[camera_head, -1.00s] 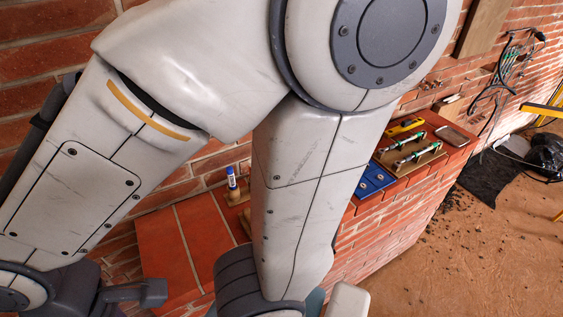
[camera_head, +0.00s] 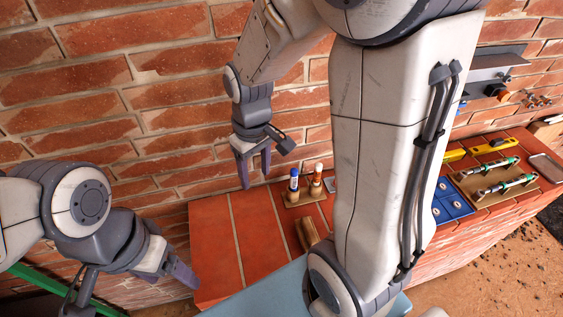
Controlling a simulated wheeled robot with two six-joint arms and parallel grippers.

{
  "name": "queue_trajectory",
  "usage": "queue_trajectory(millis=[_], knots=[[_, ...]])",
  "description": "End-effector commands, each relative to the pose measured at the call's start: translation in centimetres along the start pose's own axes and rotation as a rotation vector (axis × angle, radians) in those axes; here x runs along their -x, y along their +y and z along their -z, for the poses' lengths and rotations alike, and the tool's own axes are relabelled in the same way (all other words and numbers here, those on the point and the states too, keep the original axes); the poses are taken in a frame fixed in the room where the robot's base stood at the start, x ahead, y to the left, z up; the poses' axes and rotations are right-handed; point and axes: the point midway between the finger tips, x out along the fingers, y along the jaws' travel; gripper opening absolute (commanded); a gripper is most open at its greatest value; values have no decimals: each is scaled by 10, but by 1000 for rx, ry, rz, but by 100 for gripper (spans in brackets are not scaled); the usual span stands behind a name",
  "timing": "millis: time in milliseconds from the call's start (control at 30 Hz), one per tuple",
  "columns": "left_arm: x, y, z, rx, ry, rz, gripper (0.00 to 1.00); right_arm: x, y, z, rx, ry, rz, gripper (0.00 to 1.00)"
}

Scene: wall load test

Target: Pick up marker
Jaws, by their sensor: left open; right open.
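A marker with a blue cap (camera_head: 294,180) and a marker with an orange-red body and white lower part (camera_head: 317,174) stand upright in a small wooden holder (camera_head: 298,201) on the red tiled ledge. My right gripper (camera_head: 255,180) is open and empty, fingers pointing down, in front of the brick wall and left of the blue-capped marker, apart from it. My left gripper (camera_head: 178,272) is open at the lower left, near the ledge's left end, well away from the markers. One of its fingers is partly hidden.
The red tiled ledge (camera_head: 215,245) is clear at its left. A brown wooden block (camera_head: 306,231) lies in front of the holder. To the right are a blue tray (camera_head: 450,208), a wooden rack with green-ended tools (camera_head: 508,190) and a yellow tool (camera_head: 492,145). My arm hides the ledge's middle.

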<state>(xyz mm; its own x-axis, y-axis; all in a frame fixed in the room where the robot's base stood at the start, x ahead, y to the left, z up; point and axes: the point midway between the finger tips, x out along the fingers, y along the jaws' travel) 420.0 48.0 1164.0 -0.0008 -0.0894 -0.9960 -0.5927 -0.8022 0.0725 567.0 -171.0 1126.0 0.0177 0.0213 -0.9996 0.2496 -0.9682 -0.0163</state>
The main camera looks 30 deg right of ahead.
Motion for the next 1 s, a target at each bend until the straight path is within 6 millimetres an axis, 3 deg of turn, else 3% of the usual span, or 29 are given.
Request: queue_trajectory(millis=[33, 100, 200, 300, 433, 700, 1000], knots=[[4, 0, 0, 0, 0, 0, 77, -4, 27, 3, -55, -10, -3, 60], [7, 0, 0, 0, 0, 0, 77, -10, 56, 5, -103, -14, -8, 60], [9, 1, 0, 1, 0, 0, 77, -17, 88, 4, -152, -19, -13, 60], [10, 1, 1, 1, 0, 0, 77, -22, 108, 1, -180, -21, -17, 60], [12, 1, 1, 1, 0, 0, 77, -34, 116, 0, -192, -25, -17, 60], [17, 1, 1, 1, 0, 0, 77, -72, 116, -1, -190, -26, -16, 60], [29, 2, 2, 0, 0, 0, 77, -96, 120, -5, -192, -27, -15, 60]])
